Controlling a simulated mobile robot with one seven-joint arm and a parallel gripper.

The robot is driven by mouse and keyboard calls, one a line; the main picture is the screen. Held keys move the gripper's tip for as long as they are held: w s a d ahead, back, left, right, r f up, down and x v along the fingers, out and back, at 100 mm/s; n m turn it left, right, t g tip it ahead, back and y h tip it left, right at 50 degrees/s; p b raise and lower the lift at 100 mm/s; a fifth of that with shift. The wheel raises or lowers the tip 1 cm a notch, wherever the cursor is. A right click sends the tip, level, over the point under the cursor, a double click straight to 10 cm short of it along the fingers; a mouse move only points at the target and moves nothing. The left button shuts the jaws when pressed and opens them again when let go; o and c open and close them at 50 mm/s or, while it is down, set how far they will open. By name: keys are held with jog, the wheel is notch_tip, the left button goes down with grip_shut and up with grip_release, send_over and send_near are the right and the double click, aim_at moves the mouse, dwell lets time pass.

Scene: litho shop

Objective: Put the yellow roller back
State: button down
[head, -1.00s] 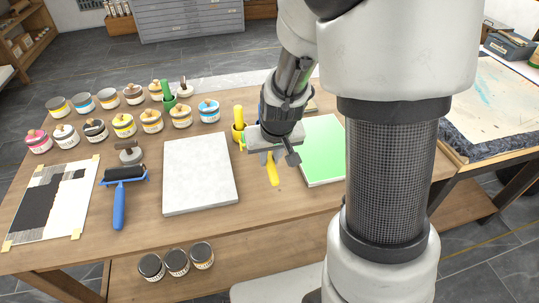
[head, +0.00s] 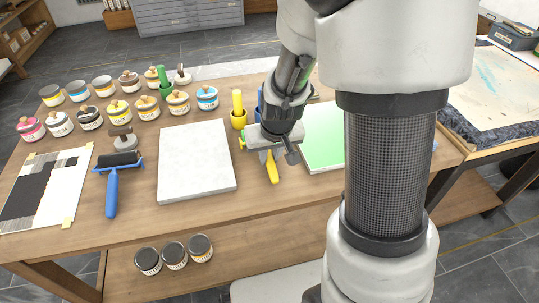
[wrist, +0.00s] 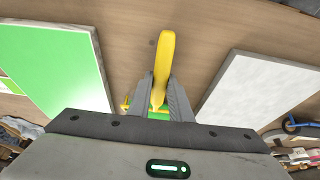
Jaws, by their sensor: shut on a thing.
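My gripper (head: 266,152) is shut on the yellow roller (wrist: 164,62) by its handle, above the bench between the grey-white slab (head: 197,162) and the green panel (head: 322,135). The handle (head: 272,168) points toward the bench's front in the head view. Most of the roller's head is hidden by the gripper; small green and yellow bits show beside the fingers in both views. A yellow cup (head: 239,120) with an upright yellow piece stands just behind and left of my gripper. A blue item behind my gripper is mostly hidden.
Several ink cans (head: 118,110) stand in rows at the back left, near a green cup (head: 166,93) with a green piece. A blue roller (head: 111,198) lies left of the slab. A printed sheet (head: 45,190) lies far left. Dark cans (head: 174,256) stand on the lower shelf.

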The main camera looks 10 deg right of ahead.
jog(key=shift+f, duration=0.1)
jog(key=c, duration=1.5)
grip_release()
jog(key=shift+c, duration=0.2)
jog(key=p+v, duration=0.6)
jog(key=v, duration=1.2)
jog(key=s+r+t, duration=0.2)
jog(key=s+r, duration=0.9)
jog(key=s, duration=0.1)
notch_tip(320, 180, up, 18)
jog(key=p, duration=1.8)
jog(key=shift+f+g, duration=0.2)
jog(key=shift+g, duration=0.1)
